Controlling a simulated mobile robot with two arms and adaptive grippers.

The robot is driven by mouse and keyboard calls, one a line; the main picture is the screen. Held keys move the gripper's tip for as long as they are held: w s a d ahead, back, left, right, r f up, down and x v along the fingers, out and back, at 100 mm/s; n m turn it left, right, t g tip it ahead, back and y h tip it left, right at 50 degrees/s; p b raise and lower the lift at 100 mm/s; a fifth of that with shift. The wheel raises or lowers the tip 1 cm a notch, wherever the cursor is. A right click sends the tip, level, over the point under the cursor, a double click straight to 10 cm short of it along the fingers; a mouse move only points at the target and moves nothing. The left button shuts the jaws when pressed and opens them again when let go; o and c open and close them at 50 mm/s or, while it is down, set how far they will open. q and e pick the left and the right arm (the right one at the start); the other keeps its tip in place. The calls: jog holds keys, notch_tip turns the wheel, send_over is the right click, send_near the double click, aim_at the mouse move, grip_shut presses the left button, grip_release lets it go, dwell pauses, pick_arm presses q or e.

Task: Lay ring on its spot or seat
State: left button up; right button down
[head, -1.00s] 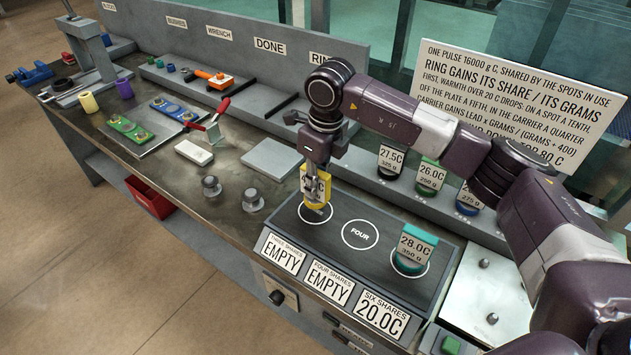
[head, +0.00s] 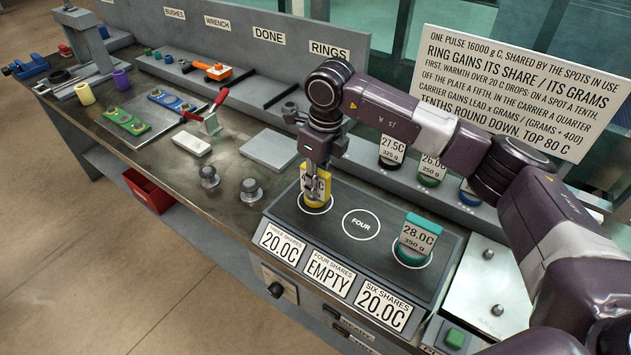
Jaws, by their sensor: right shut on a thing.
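My right gripper (head: 314,181) is shut on the yellow ring (head: 323,199) at the left end of the dark heating plate (head: 325,228). The ring stands at the left spot, within its white circle, and appears to touch the plate. Its label is partly hidden by my fingers. A teal ring (head: 414,259) labelled 28.0C, 350 g sits on the right spot. The front displays read 20.0C for three shares (head: 281,246), EMPTY for four (head: 327,276) and 20.0C for six (head: 382,305). My left gripper is not in view.
Black, green and blue rings with labels stand on the rail behind the plate, the black one (head: 391,150) reading 27.5C. A bare grey pad (head: 269,144), two metal knobs (head: 250,189) and a red-handled clamp (head: 211,117) are to the left. A rules sign stands behind.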

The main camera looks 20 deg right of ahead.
jog(key=shift+f, duration=0.15)
jog(key=c, duration=1.8)
grip_release()
jog(key=shift+o, duration=0.2)
jog(key=r, duration=0.8)
jog(key=s+r, duration=0.1)
jog(key=r, duration=0.3)
jog(key=shift+s+d, duration=0.1)
jog(key=shift+d, duration=0.3)
